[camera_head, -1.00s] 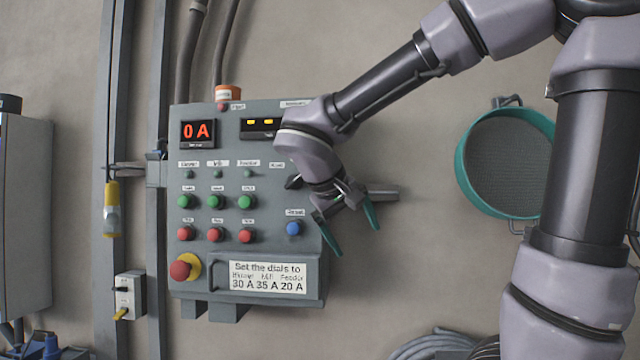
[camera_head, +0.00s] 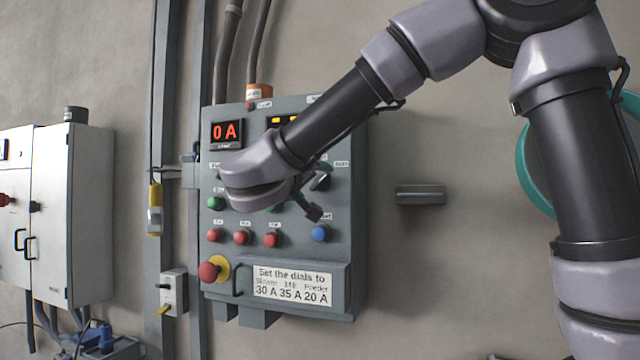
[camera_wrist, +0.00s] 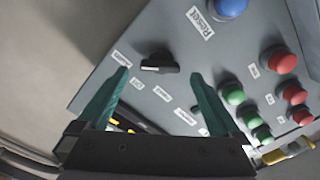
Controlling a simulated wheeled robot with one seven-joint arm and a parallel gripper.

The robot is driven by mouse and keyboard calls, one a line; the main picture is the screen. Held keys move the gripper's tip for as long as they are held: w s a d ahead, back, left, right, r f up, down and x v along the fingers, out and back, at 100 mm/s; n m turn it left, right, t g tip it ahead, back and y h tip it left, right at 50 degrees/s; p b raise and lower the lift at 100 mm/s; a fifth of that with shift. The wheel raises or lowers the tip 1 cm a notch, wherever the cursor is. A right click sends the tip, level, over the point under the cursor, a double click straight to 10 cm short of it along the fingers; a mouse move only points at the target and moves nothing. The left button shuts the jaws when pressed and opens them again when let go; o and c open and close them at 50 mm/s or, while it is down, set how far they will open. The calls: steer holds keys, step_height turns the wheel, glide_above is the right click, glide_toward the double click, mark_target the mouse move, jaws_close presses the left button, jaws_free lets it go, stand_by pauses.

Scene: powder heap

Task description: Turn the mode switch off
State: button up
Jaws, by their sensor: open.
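The mode switch seems to be the black rotary knob (camera_head: 321,182) at the right side of the grey control panel (camera_head: 352,230); its own label is too small to read. In the wrist view the black knob (camera_wrist: 160,63) lies ahead, between and slightly beyond the green fingertips. My gripper (camera_head: 316,190) is open, with its two fingers on either side of the knob in view. It also shows in the wrist view (camera_wrist: 160,74), holding nothing. Whether a finger touches the knob cannot be told.
The blue reset button (camera_head: 320,233) sits below the knob. Red buttons (camera_head: 271,240) and a red emergency stop (camera_head: 209,272) are lower left. Green buttons (camera_wrist: 233,94) are partly hidden by my arm in the head view. A grey wall bracket (camera_head: 420,194) stands to the right.

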mark_target(317, 182)
steer(key=shift+x, duration=2.3)
steer(key=shift+c, duration=0.3)
steer(key=c, duration=1.3)
steer(key=shift+o, duration=0.2)
steer(key=n, duration=0.5)
steer(key=shift+a, duration=0.1)
steer(key=shift+n, duration=2.4)
